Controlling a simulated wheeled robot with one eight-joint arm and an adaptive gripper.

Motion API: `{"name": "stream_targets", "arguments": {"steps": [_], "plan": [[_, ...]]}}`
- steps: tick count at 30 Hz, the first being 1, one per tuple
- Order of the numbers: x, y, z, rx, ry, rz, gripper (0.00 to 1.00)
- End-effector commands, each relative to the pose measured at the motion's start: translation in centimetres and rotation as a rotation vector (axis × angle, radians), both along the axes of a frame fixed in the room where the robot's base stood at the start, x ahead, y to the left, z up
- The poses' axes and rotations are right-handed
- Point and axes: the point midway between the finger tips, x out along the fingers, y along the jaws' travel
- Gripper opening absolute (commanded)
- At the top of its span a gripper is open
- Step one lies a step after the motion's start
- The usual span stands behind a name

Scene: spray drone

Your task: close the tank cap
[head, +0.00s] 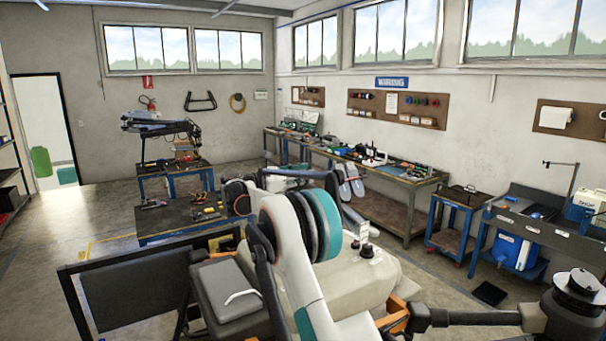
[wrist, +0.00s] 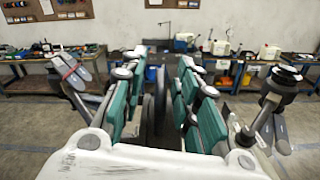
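The spray drone's pale beige tank (head: 375,282) fills the middle foreground of the head view, partly behind my arm. A small dark round fitting (head: 367,251) stands on its top, just right of my arm's teal joint. It looks like the cap area, but I cannot tell whether the cap is open or shut. In the head view my own arm hides the gripper. The cap is not clearly visible in the wrist view.
A drone arm with a dark motor (head: 575,298) sticks out at right; a motor (wrist: 285,80) also shows in the wrist view. A grey box (head: 228,288) sits left of the tank. Low blue tables (head: 165,222) and a long workbench (head: 385,172) stand behind, with open floor at left.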

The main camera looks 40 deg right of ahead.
Motion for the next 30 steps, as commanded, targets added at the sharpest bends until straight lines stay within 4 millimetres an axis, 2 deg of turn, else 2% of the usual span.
{"name": "stream_targets", "arguments": {"steps": [6, 9, 10, 23, 30], "plan": [[0.0, 0.0, 0.0, 0.0, 0.0, 0.0, 0.27], [0.0, 0.0, 0.0, 0.0, 0.0, 0.0, 0.04], [0.0, 0.0, 0.0, 0.0, 0.0, 0.0, 0.0], [-0.3, 0.0, 0.0, -0.001, -0.011, -0.001, 0.0], [-1.1, 0.0, -0.1, -0.004, -0.05, -0.001, 0.0]]}}
